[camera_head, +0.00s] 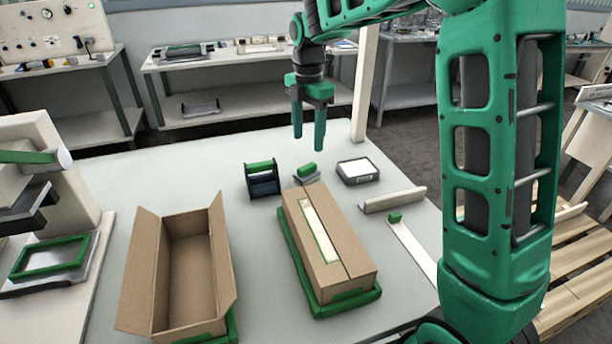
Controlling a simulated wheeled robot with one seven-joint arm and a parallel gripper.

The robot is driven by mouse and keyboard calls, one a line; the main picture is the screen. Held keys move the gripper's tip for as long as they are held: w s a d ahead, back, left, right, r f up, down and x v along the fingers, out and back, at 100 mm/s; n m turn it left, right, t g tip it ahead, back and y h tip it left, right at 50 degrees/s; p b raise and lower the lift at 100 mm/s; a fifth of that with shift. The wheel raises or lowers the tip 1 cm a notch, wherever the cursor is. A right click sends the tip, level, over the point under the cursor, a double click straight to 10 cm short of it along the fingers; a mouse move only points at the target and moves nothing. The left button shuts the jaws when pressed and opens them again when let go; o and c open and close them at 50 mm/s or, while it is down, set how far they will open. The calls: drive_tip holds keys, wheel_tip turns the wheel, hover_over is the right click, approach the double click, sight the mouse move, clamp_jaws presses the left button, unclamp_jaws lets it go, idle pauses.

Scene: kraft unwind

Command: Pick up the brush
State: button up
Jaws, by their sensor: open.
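No object is plainly recognisable as the brush. A small item with a green top and grey base (306,173) on the table may be it, but it is too small to tell. My gripper (308,138) is open and empty, fingers pointing down. It appears above the far part of the table, in line with that small item in the picture, and clear of it. The height between them is hard to judge.
A dark holder with a green top (263,182) stands left of the small item, and a grey-white box (358,171) right. Nearer are an open carton (150,270) and a closed carton (345,258). A light angled strip (393,200) lies at right. A white post (365,85) rises behind.

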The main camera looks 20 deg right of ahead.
sight(307, 166)
wheel_tip(307, 166, down, 11)
drive_tip(key=shift+a+r, duration=0.1)
drive_tip(key=c, duration=1.3)
drive_tip(key=shift+o, duration=0.2)
drive_tip(key=shift+r, duration=0.15)
drive_tip(key=shift+r, duration=0.45)
drive_tip(key=r, duration=0.3)
drive_tip(key=shift+s+a+r, duration=0.15)
drive_tip(key=shift+a+r, duration=0.1)
drive_tip(key=shift+a, duration=0.1)
drive_tip(key=s+a+r, duration=0.5)
drive_tip(key=a+r, duration=0.1)
drive_tip(key=a, duration=0.3)
drive_tip(key=shift+s+a+r, duration=0.15)
drive_tip(key=shift+s+r, duration=0.05)
drive_tip(key=shift+s, duration=0.15)
